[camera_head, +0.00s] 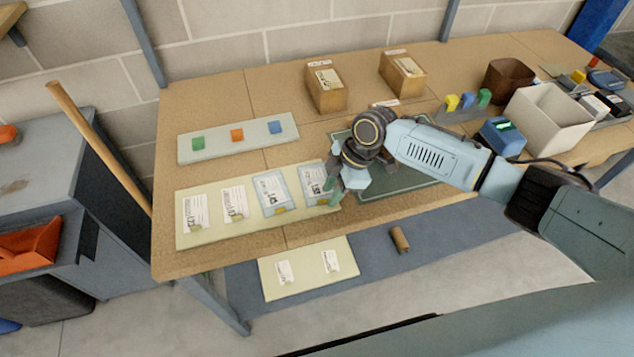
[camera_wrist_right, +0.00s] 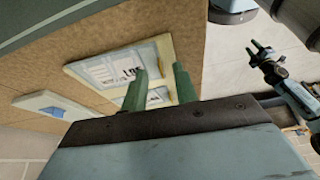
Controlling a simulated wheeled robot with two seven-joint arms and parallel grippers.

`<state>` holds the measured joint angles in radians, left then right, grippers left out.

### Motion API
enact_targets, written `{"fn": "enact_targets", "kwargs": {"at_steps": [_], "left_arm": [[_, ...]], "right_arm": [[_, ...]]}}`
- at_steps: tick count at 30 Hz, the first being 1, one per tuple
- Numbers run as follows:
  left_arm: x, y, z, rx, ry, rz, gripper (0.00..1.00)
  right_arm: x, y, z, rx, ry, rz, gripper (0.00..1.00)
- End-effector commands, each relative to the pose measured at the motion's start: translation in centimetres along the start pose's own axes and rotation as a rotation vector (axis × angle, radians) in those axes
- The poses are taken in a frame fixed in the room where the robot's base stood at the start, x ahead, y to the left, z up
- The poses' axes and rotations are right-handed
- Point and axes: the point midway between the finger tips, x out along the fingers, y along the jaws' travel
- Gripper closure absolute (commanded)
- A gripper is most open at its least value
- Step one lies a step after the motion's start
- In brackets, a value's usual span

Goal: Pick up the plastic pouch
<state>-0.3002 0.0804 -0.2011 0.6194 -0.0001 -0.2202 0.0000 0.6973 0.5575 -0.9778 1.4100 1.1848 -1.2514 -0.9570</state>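Two pale blue plastic pouches with white labels lie on a cream board (camera_head: 212,236) on the workbench: a left pouch (camera_head: 271,192) and a right pouch (camera_head: 311,178). My right gripper (camera_head: 332,195) is low over the right end of the board, partly covering the right pouch. In the right wrist view my right gripper (camera_wrist_right: 160,72) has its two green fingers apart, with a pouch (camera_wrist_right: 118,68) beside and partly behind one finger. I cannot tell whether they touch. My left gripper (camera_wrist_right: 256,48) shows small in that view, fingers apart and empty.
Behind the board is a pale strip (camera_head: 237,139) with green, orange and blue blocks. A dark green mat (camera_head: 395,182) lies under my right arm. Two cardboard boxes (camera_head: 326,88) stand at the back. A white bin (camera_head: 546,122) stands to the right.

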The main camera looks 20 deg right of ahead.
Motion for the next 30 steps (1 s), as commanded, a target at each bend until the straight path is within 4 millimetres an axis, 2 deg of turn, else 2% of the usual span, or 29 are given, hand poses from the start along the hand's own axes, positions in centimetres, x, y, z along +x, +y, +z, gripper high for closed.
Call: {"fn": "enact_targets", "kwargs": {"at_steps": [4, 12, 18, 19, 30], "left_arm": [[0.0, 0.0, 0.0, 0.0, 0.0, 0.0, 0.64], [0.0, 0.0, 0.0, 0.0, 0.001, 0.0, 0.64], [0.0, 0.0, 0.0, -0.001, 0.001, 0.0, 0.64], [0.0, 0.0, -0.1, -0.001, 0.001, 0.0, 0.64], [0.0, 0.0, -0.1, -0.001, 0.001, 0.0, 0.64]], "right_arm": [[1.6, -0.1, -0.1, 0.001, 0.001, -0.001, 0.71], [1.8, 0.0, 0.0, 0.001, 0.001, 0.0, 0.72], [1.8, 0.0, 0.0, 0.001, 0.001, 0.0, 0.98], [1.8, 0.0, 0.0, 0.001, 0.001, 0.0, 1.0], [1.7, 0.0, 0.0, 0.001, 0.001, 0.0, 1.0]]}}
